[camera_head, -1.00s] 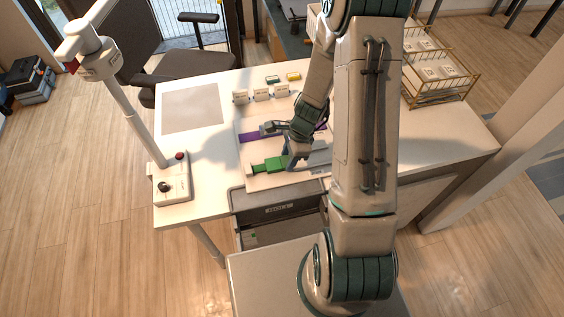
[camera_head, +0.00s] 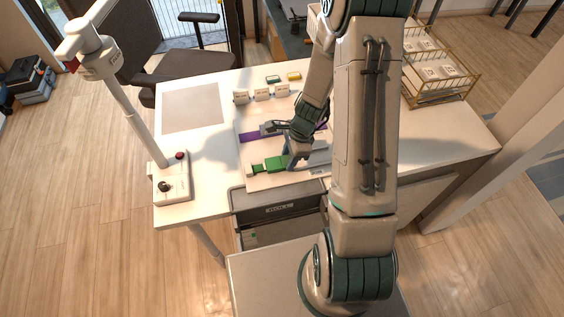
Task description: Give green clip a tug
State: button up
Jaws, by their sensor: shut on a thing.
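The green clip (camera_head: 275,163) lies near the front of the white board (camera_head: 262,182) on the table, with a darker green end piece (camera_head: 257,169) at its left. My gripper (camera_head: 289,160) is at the right end of the green clip and is shut on it. My own arm hides the right part of the board and most of the fingertips. A purple strip (camera_head: 250,137) lies farther back on the same board, with a grey piece (camera_head: 268,129) at its right.
Several small white cards (camera_head: 262,94) stand behind the board. A control box (camera_head: 173,190) with a post stands at the left table edge. A wire rack (camera_head: 437,78) stands at the back right. A grey mat (camera_head: 191,108) lies at the back left.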

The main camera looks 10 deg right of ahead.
jog(key=o, duration=1.5)
jog(key=shift+p+v, duration=2.2)
jog(key=shift+v, duration=0.8)
jog(key=shift+a+r, duration=0.1)
jog(key=s+a+r+n+t+h, duration=0.1)
jog(key=s+r+n, duration=0.2)
jog(key=r+n, duration=0.55)
jog(key=s+a+r+n+t+h, duration=0.1)
jog(key=s+r+n, duration=0.3)
jog(key=r, duration=0.9)
jog(key=s+r+n, duration=0.1)
jog(key=s+r, duration=0.1)
jog(key=s+r+n+t, duration=0.1)
jog(key=s+r+n, duration=0.1)
jog(key=s, duration=0.1)
jog(key=s+r+n+h, duration=0.1)
jog(key=s+n, duration=0.1)
jog(key=shift+s+d+r+n+t+b, duration=0.15)
jog(key=shift+d+r+n+t+b, duration=0.1)
jog(key=shift+d+r+t+b, duration=0.15)
